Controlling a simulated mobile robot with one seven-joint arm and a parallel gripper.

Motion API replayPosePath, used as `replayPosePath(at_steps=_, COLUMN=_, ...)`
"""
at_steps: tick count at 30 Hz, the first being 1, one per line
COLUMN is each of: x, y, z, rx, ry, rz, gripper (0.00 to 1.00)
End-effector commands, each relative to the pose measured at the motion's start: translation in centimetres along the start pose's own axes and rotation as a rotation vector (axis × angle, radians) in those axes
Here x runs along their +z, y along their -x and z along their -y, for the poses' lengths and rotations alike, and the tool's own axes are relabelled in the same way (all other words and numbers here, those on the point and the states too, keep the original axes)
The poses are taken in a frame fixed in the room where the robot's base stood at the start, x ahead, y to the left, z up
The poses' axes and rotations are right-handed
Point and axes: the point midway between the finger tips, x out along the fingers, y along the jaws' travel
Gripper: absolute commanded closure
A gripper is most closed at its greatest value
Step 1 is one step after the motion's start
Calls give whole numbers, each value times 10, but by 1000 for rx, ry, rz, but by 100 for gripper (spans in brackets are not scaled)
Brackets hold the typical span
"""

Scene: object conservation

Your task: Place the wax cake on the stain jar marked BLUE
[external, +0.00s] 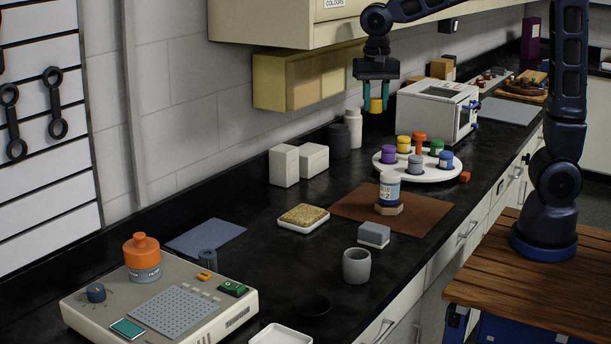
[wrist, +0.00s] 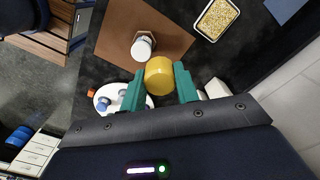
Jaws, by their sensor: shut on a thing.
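The wax cake (external: 376,105) is a small yellow cylinder held between the green fingers of my gripper (external: 376,96), high above the counter near the wall cabinet. In the wrist view the yellow cake (wrist: 159,76) sits between both fingertips (wrist: 160,73), which are shut on it. A jar (external: 389,186) with a white lid and blue-lettered label, seemingly reading BLUE, stands upright on a wooden hexagonal block (external: 388,209) on a brown mat (external: 350,205). In the wrist view the jar's white top (wrist: 142,46) is apart from the cake, and its lid looks bare.
A round white tray (external: 440,176) with several coloured jars stands behind the brown mat. A white oven-like box (external: 437,112) is beyond it. White blocks (external: 284,165), a dish of yellow granules (external: 303,217), a grey cup (external: 356,265) and a sponge-like block (external: 374,235) stand around the mat.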

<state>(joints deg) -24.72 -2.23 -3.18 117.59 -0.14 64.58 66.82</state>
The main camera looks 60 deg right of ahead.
Motion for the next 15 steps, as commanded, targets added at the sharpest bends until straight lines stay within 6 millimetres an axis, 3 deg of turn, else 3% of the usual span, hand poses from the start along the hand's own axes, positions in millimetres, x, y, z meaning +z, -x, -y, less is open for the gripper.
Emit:
replayPosePath(at_steps=1, x=-10, y=4, z=-14, rx=-2, ry=-5, rz=0, gripper=91)
replayPosePath(at_steps=6, x=-29, y=12, z=-47, rx=0, ry=-1, rz=0, gripper=91)
replayPosePath(at_steps=11, x=-36, y=14, z=-62, rx=0, ry=2, rz=1, gripper=91)
replayPosePath(at_steps=15, x=-38, y=-1, z=-65, rx=4, ry=4, rz=2, gripper=91)
